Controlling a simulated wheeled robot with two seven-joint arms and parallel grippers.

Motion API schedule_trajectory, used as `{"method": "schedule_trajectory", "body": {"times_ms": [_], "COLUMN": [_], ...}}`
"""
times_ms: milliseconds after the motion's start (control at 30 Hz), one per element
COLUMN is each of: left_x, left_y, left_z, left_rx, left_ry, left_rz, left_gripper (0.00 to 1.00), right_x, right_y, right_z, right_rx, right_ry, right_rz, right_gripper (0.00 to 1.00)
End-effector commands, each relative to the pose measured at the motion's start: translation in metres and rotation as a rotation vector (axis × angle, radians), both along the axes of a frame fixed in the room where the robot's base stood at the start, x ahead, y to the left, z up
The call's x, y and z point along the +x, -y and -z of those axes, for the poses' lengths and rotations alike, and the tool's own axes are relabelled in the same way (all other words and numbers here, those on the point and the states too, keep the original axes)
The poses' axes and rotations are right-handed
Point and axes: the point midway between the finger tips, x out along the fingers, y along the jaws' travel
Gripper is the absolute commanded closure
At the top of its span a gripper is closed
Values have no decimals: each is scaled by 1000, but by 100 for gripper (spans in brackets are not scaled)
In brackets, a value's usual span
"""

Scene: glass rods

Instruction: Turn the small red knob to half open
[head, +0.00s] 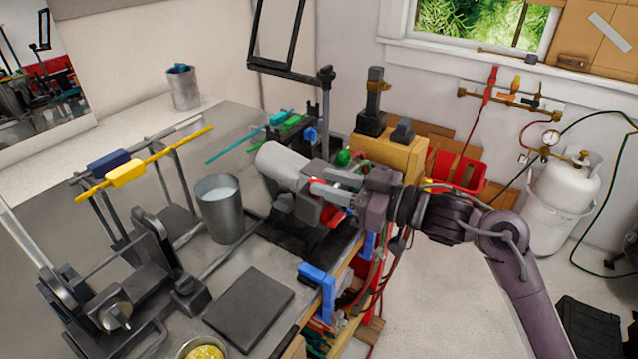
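A bench torch with a thick grey barrel (284,166) stands on a dark base at the table's right edge. My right gripper (324,180) reaches in from the right, its light grey fingers pointing left at the rear of the torch. A small red part (317,182), which looks like the small red knob, shows at the fingertips and is mostly covered by them. I cannot tell whether the fingers touch it or have closed on it. A larger red part (332,215) shows below the fingers, and a green knob (343,157) just behind them. My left gripper is out of view.
A metal cup (221,208) stands left of the torch. A yellow-handled rod (125,174) lies on a stand at left. A dark flat plate (249,311) lies in front. A wooden block with dark fittings (391,155) is behind my gripper. A white gas cylinder (565,186) stands at right.

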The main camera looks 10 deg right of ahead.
Motion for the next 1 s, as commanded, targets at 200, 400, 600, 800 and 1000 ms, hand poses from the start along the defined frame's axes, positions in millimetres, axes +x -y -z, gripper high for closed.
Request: {"method": "schedule_trajectory", "body": {"times_ms": [200, 400, 600, 800, 1000], "left_x": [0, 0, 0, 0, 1], "left_y": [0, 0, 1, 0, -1], "left_z": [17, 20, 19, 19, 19], "left_rx": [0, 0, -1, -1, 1], "left_ry": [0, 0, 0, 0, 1], "left_rz": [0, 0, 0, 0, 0], "left_gripper": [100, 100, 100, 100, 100], "right_x": [-22, -31, -31, -31, -31], "right_y": [28, 37, 38, 38, 38], "right_z": [4, 1, 0, 0, 0], "right_rx": [-2, -1, 0, 1, 1], "right_ry": [1, 0, 0, 1, 1], "right_rz": [2, 0, -1, 0, 0], "right_gripper": [68, 68, 68, 68, 68]}}
